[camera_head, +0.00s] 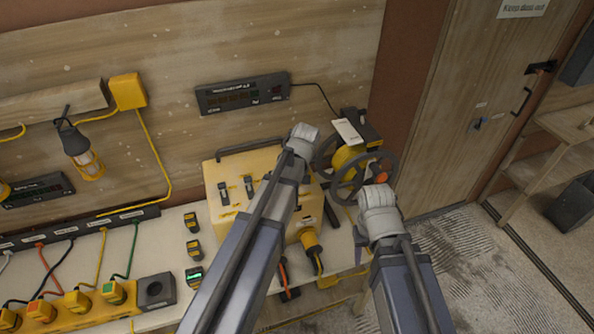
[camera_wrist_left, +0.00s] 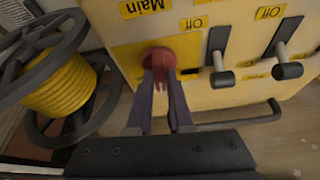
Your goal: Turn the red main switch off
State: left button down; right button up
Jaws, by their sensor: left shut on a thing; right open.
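The red main switch (camera_wrist_left: 160,62) is on the yellow panel box below a "Main" label, which appears upside down in the left wrist view. My left gripper (camera_wrist_left: 161,84) is shut on the switch, one dark finger on each side. In the head view my left gripper (camera_head: 303,136) is over the right part of the yellow panel box (camera_head: 214,172), and the arm hides the red switch there. My right gripper (camera_head: 378,197) is open and empty, right of the box in front of the cable reel; its fingertips are hard to make out.
Two black lever switches (camera_wrist_left: 217,50) with "Off" labels sit beside the main switch. A cable reel (camera_head: 348,165) with yellow cable stands close to the right of the box. A plugged connector (camera_head: 311,244) sticks out at the box's front. A wooden door (camera_head: 470,110) is at right.

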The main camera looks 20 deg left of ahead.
pick_arm(q)
jog(key=n, duration=0.2)
jog(key=n+g+y, duration=0.1)
jog(key=n, duration=0.2)
jog(key=shift+w+d+n+y, duration=0.15)
jog(key=shift+w+n+y, duration=0.05)
jog(key=shift+n+y, duration=0.1)
jog(key=shift+n+g+y, duration=0.3)
jog(key=shift+n+g, duration=0.7)
jog(key=shift+n, duration=1.2)
jog(key=c, duration=0.8)
grip_release()
jog(key=p+v, duration=0.7)
jog(key=shift+d+r, duration=0.2)
jog(key=shift+r, duration=0.15)
